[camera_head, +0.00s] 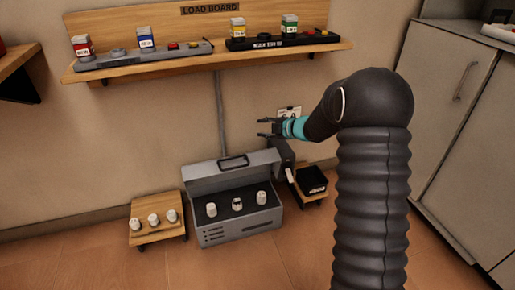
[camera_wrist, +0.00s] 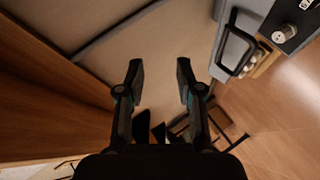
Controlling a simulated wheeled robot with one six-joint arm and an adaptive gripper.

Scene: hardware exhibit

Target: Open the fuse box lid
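The grey fuse box (camera_head: 240,229) stands on the floor against the wall. Its lid (camera_head: 205,182) is raised at the back, with a dark handle (camera_head: 233,161) on top, and the inside shows several white fuses (camera_head: 237,203). My gripper (camera_head: 264,128) is above and to the right of the lid, apart from it. In the wrist view my gripper (camera_wrist: 160,72) has its fingers spread with nothing between them. There the lid's handle (camera_wrist: 238,52) and part of the box show at the upper right, outside the fingers.
A low wooden stand (camera_head: 157,235) with white fuses is left of the box. A black tray (camera_head: 311,180) sits on another stand at right. A wooden shelf (camera_head: 210,62) with devices hangs above. Grey cabinets (camera_head: 455,130) are at far right. The front floor is clear.

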